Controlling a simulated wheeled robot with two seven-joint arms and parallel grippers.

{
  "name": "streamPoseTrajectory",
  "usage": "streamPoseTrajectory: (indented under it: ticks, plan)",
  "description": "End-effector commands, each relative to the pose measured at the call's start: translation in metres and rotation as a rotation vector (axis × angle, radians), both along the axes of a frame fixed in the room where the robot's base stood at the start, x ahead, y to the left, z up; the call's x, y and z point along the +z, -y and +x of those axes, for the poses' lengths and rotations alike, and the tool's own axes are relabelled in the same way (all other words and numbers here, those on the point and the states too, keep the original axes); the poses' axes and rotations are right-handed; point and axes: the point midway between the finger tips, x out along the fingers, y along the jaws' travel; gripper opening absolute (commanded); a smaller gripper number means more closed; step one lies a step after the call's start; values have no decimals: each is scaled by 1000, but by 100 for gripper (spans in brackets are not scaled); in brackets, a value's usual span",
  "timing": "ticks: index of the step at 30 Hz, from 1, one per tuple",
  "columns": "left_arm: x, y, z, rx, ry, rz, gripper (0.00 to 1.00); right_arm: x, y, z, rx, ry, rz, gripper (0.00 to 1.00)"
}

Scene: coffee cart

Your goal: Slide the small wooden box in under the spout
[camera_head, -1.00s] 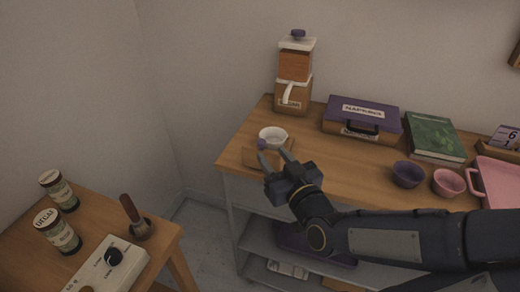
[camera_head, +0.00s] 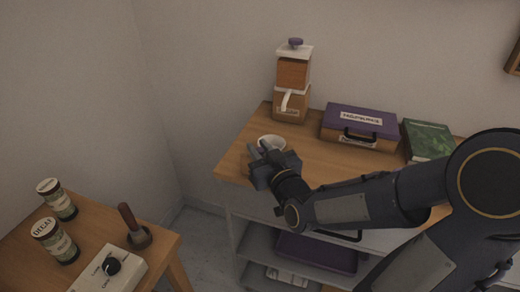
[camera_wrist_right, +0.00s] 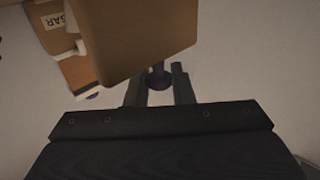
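The small wooden box (camera_wrist_right: 140,38) fills the upper middle of the right wrist view, with a purple knob (camera_wrist_right: 158,79) on its side. My right gripper (camera_wrist_right: 159,85) has one finger on each side of the knob, closed in against it. In the head view my right gripper (camera_head: 259,149) is at the left end of the cart top and hides most of the box; a white round rim (camera_head: 271,141) shows just behind it. My left gripper is out of view.
A purple-topped case (camera_head: 360,122) and a green book (camera_head: 427,139) stand to the right on the cart. A side table (camera_head: 88,222) at lower left holds jars, a wooden-handled tool and a white device. The cart top between box and grinder looks clear.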

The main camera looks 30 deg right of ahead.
Motion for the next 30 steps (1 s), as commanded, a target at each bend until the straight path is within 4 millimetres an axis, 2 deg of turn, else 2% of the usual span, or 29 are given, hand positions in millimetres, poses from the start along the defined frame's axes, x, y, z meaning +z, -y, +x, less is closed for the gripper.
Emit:
streamPoseTrajectory:
  ticks: [1, 4, 11, 18, 28, 29, 30]
  plan:
    - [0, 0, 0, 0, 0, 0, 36, 0, 0, 0, 0, 0, 0, 13]
    - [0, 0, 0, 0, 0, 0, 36, 0, 0, 0, 0, 0, 0, 0]
    - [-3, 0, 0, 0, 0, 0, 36, -2, 2, 1, 0, 1, 0, 0]
    - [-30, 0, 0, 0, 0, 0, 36, -4, 28, 24, -1, 5, 1, 0]
    - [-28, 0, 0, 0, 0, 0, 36, 0, 31, 27, 1, -1, 0, 0]
    - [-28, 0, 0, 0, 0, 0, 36, 0, 31, 27, 1, -1, 0, 24]
    - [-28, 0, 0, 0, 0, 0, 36, 0, 31, 27, 1, -1, 0, 29]
